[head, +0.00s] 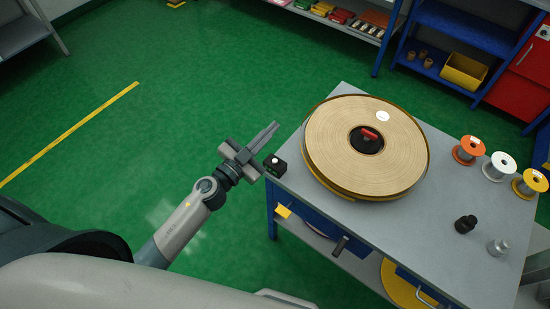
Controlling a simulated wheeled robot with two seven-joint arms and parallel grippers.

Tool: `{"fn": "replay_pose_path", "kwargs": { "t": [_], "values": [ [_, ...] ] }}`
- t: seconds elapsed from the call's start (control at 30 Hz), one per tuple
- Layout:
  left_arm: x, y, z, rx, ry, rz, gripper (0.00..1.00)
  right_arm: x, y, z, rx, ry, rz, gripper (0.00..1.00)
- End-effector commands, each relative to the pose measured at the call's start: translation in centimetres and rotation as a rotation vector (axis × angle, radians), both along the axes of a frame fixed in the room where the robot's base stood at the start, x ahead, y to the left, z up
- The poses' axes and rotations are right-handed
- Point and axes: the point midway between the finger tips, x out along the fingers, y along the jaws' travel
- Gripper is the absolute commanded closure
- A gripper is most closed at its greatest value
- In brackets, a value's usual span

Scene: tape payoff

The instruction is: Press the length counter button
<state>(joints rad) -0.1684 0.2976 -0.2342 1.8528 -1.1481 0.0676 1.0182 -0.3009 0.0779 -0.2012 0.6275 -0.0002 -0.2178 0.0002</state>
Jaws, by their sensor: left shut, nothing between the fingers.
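The length counter (275,166) appears to be the small black box with a pale round button on top, at the left edge of the grey table. My left gripper (275,127) is shut and empty. In the picture its fingertips lie above and left of the box, apart from the button; the height between them is hard to tell. A large tape roll (335,140) with a black hub and a red handle lies flat on the table, right of the box. My right gripper is not in view.
The grey table (450,250) also holds orange (468,150), white (499,166) and yellow (530,183) spools at right, plus a black knob-like part (465,224) and a metal one (498,246). Green floor (150,130) left of the table is clear. Blue shelving (455,40) stands behind.

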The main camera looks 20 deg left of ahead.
Motion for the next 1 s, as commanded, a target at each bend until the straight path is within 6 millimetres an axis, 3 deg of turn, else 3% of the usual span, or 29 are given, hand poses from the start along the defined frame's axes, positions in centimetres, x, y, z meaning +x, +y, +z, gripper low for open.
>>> {"fn": "replay_pose_path", "kwargs": {
  "t": [0.03,0.13,0.23,0.33,0.47,0.73,1.0],
  "values": [
    [0.1,-1.8,2.5,0.031,-0.05,-0.098,1.0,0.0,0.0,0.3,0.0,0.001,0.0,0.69],
    [-0.6,-5.3,5.0,0.111,-0.087,-0.293,1.0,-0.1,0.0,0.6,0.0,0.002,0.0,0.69],
    [-1.7,-7.7,5.5,0.223,-0.061,-0.461,1.0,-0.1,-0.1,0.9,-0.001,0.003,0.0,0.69],
    [-2.5,-8.6,4.6,0.359,0.024,-0.583,1.0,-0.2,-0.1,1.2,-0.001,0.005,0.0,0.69],
    [-2.7,-7.2,2.6,0.538,0.183,-0.641,1.0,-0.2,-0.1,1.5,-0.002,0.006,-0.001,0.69],
    [-1.7,-1.8,0.5,0.753,0.438,-0.553,1.0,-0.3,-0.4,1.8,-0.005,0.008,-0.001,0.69],
    [-1.5,-0.7,0.2,0.779,0.481,-0.523,1.0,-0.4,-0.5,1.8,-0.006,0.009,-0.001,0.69]
  ]
}}
